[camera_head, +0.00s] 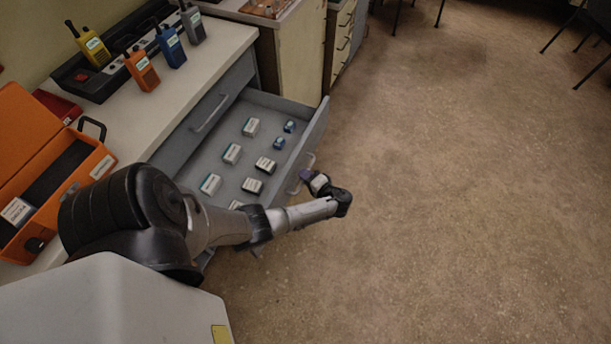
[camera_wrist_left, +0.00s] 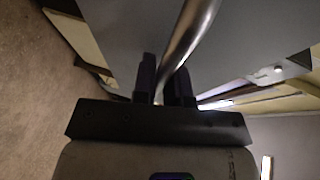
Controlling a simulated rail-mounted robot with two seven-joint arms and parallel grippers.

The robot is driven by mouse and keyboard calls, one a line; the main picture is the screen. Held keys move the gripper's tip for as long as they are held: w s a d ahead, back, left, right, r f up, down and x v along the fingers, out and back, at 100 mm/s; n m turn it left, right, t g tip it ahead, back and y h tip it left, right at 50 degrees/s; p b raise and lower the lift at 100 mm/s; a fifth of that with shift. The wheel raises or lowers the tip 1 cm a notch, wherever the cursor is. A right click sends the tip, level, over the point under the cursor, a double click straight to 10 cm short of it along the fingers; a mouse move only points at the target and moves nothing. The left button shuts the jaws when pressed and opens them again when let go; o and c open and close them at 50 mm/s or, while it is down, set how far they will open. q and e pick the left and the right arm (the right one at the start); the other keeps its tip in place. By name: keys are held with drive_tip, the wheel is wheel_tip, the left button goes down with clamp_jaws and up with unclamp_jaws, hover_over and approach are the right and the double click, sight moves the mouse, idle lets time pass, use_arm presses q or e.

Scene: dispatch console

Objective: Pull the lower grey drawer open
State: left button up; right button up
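The lower grey drawer (camera_head: 318,128) stands open under the white counter, pulled well out to the right. White boxes and small blue items lie inside it. Its bar handle (camera_head: 296,184) is on the outer face, partly hidden by my gripper; the bar also shows large in the left wrist view (camera_wrist_left: 190,40). My left gripper (camera_head: 307,174) is at this handle. In the wrist view its dark fingers (camera_wrist_left: 163,82) lie on either side of the bar and look closed on it. My right gripper is not in view.
A closed upper drawer (camera_head: 215,98) sits above the open one. The counter (camera_head: 212,68) carries several radios, a charger rack (camera_head: 100,76) and an open orange case (camera_head: 85,165). A cream cabinet (camera_head: 297,50) stands beyond. The floor (camera_head: 450,190) right of the drawer is clear.

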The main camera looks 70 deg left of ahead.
use_arm(q)
drive_tip(key=o, duration=0.4)
drive_tip(key=p+v, duration=0.1)
drive_tip(key=v, duration=1.2)
drive_tip(key=shift+w+d, duration=0.2)
drive_tip(key=shift+d, duration=0.15)
